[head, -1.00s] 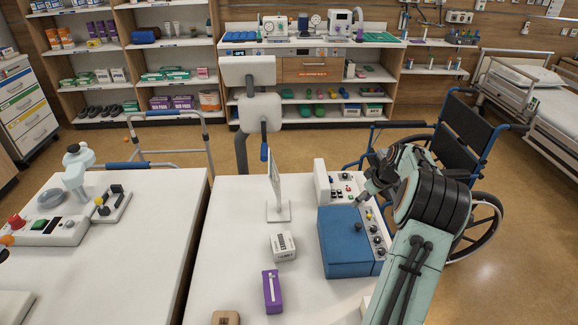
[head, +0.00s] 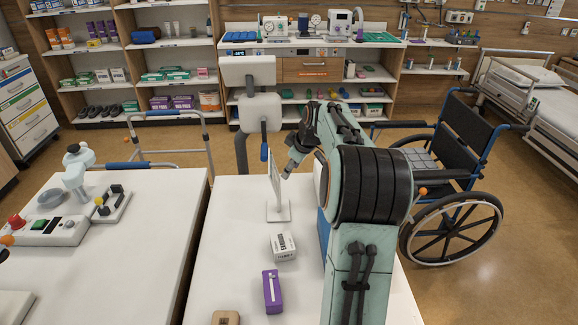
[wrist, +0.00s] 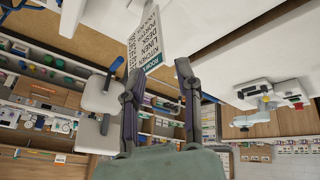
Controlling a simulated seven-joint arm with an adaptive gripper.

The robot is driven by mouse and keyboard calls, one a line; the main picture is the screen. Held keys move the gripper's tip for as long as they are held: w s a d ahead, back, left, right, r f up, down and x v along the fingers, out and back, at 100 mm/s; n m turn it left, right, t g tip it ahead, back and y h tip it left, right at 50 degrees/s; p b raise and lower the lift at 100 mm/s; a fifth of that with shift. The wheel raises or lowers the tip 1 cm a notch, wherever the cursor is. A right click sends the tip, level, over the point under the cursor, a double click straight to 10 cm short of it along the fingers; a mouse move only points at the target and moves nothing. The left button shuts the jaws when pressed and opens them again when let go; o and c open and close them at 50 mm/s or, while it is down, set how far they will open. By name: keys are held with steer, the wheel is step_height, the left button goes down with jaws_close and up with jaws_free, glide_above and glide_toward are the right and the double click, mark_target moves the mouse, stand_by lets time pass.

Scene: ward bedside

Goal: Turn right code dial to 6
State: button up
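No code dial shows now. The blue box (head: 323,238), whose panel bore a row of dark knobs earlier, shows only as a sliver behind my arm. I cannot tell which knob is the right code dial or how any is set. My gripper (head: 288,174) is above the table, close to the upright sign (head: 276,190), and it looks small and partly hard to make out there. In the wrist view, the two fingers of my gripper (wrist: 158,70) are apart with nothing between them. The lettered sign (wrist: 150,40) appears just beyond them.
A wheelchair (head: 455,190) stands to the right. Another table at left holds devices (head: 75,185).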

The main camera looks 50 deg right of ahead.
steer(key=shift+w+a+r, duration=0.15)
steer(key=shift+a+r, duration=0.05)
steer(key=shift+a, duration=0.1)
steer(key=shift+o, duration=1.4)
steer(key=shift+m+g+y, duration=0.3)
steer(key=shift+m+y, duration=0.6)
steer(key=s+d+f, duration=0.4)
steer(key=s+d, duration=0.1)
steer(key=s, duration=0.1)
steer(key=s+d+f, duration=0.5)
steer(key=s, duration=0.2)
steer(key=s+d+f, duration=0.4)
steer(key=s+d, duration=0.1)
steer(key=s, duration=0.2)
steer(key=shift+s+d+f, duration=0.25)
steer(key=shift+f, duration=0.5)
steer(key=x, duration=0.5)
steer(key=shift+w+d+f, duration=0.1)
steer(key=shift+f, duration=0.2)
